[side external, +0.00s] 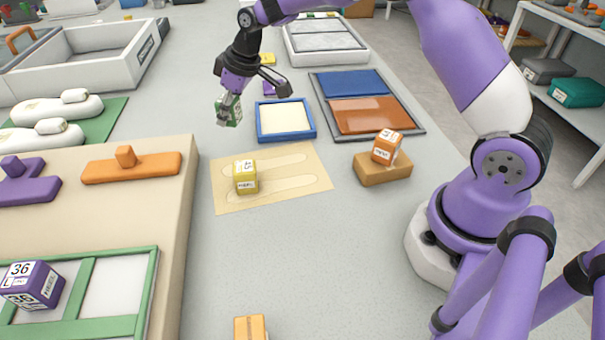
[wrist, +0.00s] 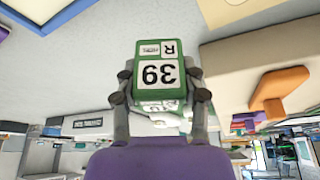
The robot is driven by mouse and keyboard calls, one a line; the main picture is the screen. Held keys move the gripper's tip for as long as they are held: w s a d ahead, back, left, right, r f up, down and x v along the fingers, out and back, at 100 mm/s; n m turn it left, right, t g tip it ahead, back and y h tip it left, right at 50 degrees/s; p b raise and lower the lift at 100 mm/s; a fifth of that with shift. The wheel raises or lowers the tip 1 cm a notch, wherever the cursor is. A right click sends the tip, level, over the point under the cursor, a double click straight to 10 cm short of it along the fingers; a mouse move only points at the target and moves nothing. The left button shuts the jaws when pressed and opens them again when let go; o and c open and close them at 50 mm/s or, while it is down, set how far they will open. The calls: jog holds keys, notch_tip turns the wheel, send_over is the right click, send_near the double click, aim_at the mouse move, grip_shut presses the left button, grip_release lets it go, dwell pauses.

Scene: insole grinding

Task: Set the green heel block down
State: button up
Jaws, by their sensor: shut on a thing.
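The green heel block (side external: 228,111) is between the fingers of my gripper (side external: 230,99) in the side view. In the wrist view the green block (wrist: 158,49) shows a white label with 39 and R, upside down in the picture. The fingertips of my gripper (wrist: 160,84) press on both its sides. The block is left of the blue-framed white tray (side external: 285,138), over the grey table (side external: 300,245). I cannot tell whether its underside touches the table.
A yellow block (side external: 246,178) stands on a tan sheet with insole outlines (side external: 290,185). An orange block (side external: 387,147) rests on a brown block (side external: 383,170). A beige raised board (side external: 150,215) lies at left. White shoe forms (side external: 50,109) lie on a green mat.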

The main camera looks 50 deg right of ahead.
aim_at(232, 136)
jog(key=shift+w+d+f, duration=0.5)
jog(key=shift+d+f, duration=0.1)
jog(key=shift+d, duration=0.25)
jog(key=shift+f, duration=2.05)
jog(key=shift+f, duration=0.1)
jog(key=o, duration=1.2)
